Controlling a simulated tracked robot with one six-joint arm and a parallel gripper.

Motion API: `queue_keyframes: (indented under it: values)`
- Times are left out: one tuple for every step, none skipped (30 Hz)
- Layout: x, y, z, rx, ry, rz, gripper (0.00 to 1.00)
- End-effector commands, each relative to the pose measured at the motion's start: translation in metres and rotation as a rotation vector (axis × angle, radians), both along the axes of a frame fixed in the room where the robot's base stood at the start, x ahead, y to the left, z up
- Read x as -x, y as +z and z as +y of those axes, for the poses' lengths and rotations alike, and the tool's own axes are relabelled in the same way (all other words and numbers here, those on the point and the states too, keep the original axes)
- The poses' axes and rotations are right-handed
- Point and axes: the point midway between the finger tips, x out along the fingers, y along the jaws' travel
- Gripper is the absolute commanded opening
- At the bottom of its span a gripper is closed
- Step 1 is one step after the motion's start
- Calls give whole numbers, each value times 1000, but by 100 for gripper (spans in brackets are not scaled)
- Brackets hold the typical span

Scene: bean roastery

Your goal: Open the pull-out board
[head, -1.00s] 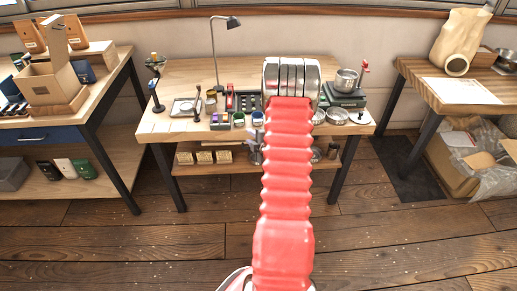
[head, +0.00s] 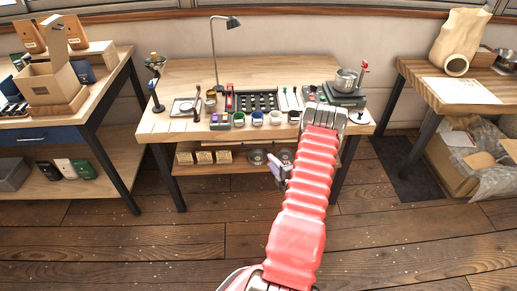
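The middle workbench (head: 175,70) has a wooden top. A thin wooden front strip (head: 228,138) shows just under its front edge; I cannot tell for sure whether this is the pull-out board, and no board visibly sticks out. My red arm rises in front of the bench and hides part of its front edge at the right. My gripper (head: 279,171) shows small and partly hidden, left of the arm, below the level of the bench top and in front of the lower shelf. It seems to hold nothing, but its finger gap is too small to read.
Cups (head: 257,118), a black tray (head: 256,101), a lamp (head: 226,23) and a scale (head: 344,97) stand on the bench. Small boxes (head: 204,157) sit on its lower shelf. A table with a blue drawer (head: 30,136) is at left, another table (head: 425,90) at right. The floor in front is clear.

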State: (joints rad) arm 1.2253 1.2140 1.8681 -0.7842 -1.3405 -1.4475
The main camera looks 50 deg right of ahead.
Motion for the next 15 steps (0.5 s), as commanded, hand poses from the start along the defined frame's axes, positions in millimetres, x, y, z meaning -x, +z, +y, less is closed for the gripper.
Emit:
queue_keyframes:
  values:
    - [-1, 0, 0, 0, 1, 0, 28]
    - [-2, 0, -1, 0, 1, 0, 28]
    - [-3, 0, -1, 1, 1, 0, 28]
    - [-5, -1, -2, 1, 1, 0, 28]
    - [-7, -1, -3, 1, 2, 0, 28]
    - [-10, -2, -4, 0, 2, 0, 28]
    - [-12, -3, -5, 0, 2, 0, 28]
    - [-15, -3, -6, 1, 2, 0, 28]
    - [-19, -4, -9, 2, 2, 0, 28]
    - [-23, -5, -10, 1, 3, 0, 28]
    - [-27, -5, -11, 1, 3, 0, 28]
    - [-32, -6, -14, 2, 3, 0, 28]
    - [-36, -7, -16, 1, 2, -1, 28]
    - [-40, -8, -19, 1, 2, -1, 28]
    - [-46, -10, -21, 1, 3, 0, 28]
